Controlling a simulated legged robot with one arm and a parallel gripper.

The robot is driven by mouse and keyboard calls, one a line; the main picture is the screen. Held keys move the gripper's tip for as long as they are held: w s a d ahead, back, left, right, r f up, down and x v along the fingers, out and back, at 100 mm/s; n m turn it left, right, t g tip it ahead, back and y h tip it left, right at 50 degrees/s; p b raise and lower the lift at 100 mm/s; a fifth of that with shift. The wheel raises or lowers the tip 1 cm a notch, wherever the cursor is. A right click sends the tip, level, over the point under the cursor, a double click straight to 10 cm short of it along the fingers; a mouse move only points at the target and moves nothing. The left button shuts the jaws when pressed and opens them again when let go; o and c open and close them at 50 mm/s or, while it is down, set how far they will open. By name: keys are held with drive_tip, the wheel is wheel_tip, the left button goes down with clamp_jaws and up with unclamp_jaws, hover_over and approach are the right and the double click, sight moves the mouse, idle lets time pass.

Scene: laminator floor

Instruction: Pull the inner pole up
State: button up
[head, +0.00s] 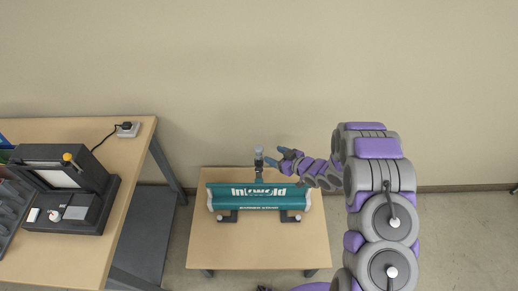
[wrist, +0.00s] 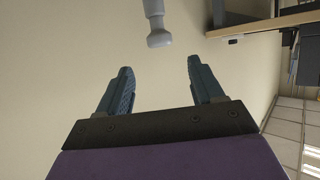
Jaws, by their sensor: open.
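A teal banner-stand base (head: 258,197) with white lettering rests on a small wooden table. A short pole (head: 259,167) stands up from its back middle, with a grey knob-like top end (head: 259,153). My gripper (head: 273,156) is open and empty, just right of the pole near its top. In the wrist view the grey pole end (wrist: 158,38) shows ahead of my open fingertips (wrist: 160,66), roughly centred between them and apart from them. Where the inner pole meets the outer one is too small to tell.
The small table (head: 230,255) stands close to the beige wall (head: 260,80). A larger desk (head: 115,185) at left holds a dark machine (head: 65,185) with an open lid and a plug (head: 127,129). Floor is free to the right.

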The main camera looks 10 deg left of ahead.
sight(261, 150)
drive_tip(key=x, duration=0.9)
drive_tip(key=shift+a+f+b, duration=0.15)
drive_tip(key=shift+b, duration=0.2)
drive_tip(key=shift+w+a+f, duration=0.2)
drive_tip(key=shift+w+a, duration=0.2)
drive_tip(key=shift+a, duration=0.1)
clamp_jaws()
